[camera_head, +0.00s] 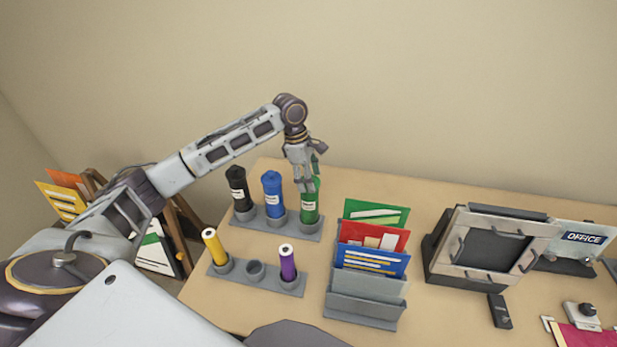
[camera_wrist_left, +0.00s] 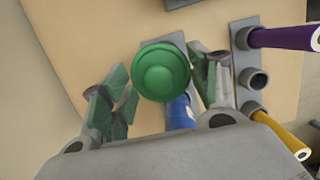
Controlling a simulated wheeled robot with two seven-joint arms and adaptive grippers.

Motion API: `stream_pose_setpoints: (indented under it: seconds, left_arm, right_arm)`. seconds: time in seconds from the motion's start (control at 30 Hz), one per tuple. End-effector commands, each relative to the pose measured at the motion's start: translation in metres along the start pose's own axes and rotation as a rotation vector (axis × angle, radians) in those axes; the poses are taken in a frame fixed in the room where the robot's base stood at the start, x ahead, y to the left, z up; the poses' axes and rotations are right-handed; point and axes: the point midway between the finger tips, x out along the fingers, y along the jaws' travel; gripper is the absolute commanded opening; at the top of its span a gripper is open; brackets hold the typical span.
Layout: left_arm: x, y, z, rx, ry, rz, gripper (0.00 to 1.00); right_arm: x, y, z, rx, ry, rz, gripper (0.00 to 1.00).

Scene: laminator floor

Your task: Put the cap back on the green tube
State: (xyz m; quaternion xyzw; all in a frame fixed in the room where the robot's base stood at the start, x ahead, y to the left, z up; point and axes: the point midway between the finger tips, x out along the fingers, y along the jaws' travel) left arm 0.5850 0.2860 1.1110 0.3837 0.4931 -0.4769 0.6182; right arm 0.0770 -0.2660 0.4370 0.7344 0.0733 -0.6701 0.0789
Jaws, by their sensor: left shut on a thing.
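The green tube (camera_head: 310,210) stands upright in the right socket of the back rack (camera_head: 291,232), beside the capped blue and black tubes. My left gripper (camera_head: 308,185) comes down from above at its top. In the left wrist view the round, stepped green cap (camera_wrist_left: 162,72) lies between the fingers of my left gripper (camera_wrist_left: 163,85), which is shut on it. The cap hides the green tube there. The fingers hide the tube's top in the head view, so I cannot tell whether the cap is seated. My right gripper is not in view.
The blue tube (camera_head: 273,195) and black tube (camera_head: 239,188) stand close on the left. A front rack (camera_head: 256,284) holds yellow and purple tubes around an empty socket. A folder holder (camera_head: 362,308) stands right of the racks. Further right is a framed device (camera_head: 490,248).

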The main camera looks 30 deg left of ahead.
Motion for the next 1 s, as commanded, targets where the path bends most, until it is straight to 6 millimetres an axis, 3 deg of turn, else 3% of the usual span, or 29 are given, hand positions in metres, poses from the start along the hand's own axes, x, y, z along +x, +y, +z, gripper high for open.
stream_pose_setpoints:
  seconds: [0.03,0.07,0.27,0.5,0.63,1.0]
  left_arm:
    - [-0.0001,0.0000,-0.0001,0.000,0.000,0.000,0.44]
    - [-0.0001,0.0000,-0.0001,0.000,0.000,0.000,0.62]
    - [0.0000,0.0000,-0.0002,0.000,0.000,0.000,0.86]
    - [0.0000,-0.0001,-0.0002,0.000,0.000,0.000,0.86]
    - [0.0001,-0.0001,-0.0003,0.000,0.001,0.000,1.00]
    - [-0.0001,-0.0001,-0.0002,0.000,0.001,0.000,1.00]
  right_arm:
    - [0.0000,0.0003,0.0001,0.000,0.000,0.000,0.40]
    - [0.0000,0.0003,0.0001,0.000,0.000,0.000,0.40]
    - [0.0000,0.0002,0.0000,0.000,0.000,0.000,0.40]
    - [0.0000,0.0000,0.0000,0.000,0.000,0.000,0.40]
    - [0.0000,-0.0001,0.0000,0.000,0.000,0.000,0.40]
    - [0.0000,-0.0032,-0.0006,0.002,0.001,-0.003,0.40]
